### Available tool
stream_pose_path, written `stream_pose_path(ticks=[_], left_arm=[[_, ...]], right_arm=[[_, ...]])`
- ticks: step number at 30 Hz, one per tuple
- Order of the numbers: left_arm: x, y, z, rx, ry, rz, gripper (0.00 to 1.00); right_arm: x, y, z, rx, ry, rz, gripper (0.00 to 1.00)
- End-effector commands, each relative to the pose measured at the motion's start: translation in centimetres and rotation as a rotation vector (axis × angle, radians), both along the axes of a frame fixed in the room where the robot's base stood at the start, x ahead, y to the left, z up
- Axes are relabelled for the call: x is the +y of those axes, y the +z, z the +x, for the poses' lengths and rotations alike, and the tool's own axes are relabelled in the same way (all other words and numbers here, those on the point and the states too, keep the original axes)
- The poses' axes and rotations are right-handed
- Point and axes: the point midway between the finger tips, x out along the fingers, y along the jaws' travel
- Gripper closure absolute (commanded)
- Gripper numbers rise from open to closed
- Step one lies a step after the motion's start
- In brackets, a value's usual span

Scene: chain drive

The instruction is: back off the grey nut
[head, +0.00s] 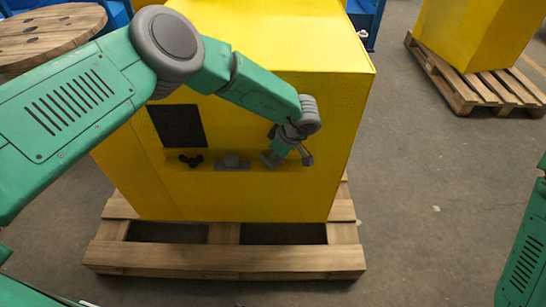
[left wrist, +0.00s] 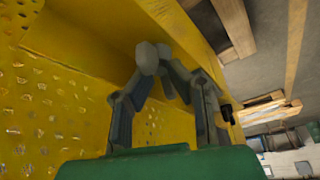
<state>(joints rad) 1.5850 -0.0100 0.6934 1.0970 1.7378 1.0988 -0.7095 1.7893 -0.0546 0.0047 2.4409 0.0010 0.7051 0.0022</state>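A grey rounded part (left wrist: 147,57), which looks like the grey nut, is at the tips of my left gripper in the left wrist view. My left gripper (head: 272,158) is at the right part of the yellow machine's front recess. In the left wrist view, its two fingers (left wrist: 160,82) lean inward toward the grey part. I cannot tell whether they grip it or only stand beside it. In the head view the gripper and wrist largely hide the nut. My right gripper is out of view.
The yellow machine (head: 250,200) stands on a wooden pallet (head: 225,258). A black three-lobed knob (head: 191,161) and a grey block (head: 232,161) sit left of my gripper on the recess. A dark panel (head: 177,126) is above them. Clear floor (head: 430,200) lies to the right.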

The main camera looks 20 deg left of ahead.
Motion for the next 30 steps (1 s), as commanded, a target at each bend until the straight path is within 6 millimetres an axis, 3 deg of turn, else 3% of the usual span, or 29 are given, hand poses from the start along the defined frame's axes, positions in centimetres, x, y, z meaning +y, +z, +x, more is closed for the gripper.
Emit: stream_pose_path(ticks=[17, 30], left_arm=[[-0.3, 0.4, -0.1, -0.001, -0.003, -0.002, 0.78], [-3.5, 8.0, -0.8, -0.001, -0.005, -0.002, 0.78]], right_arm=[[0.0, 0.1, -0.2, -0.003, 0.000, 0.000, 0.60], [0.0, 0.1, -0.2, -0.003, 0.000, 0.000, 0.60]])
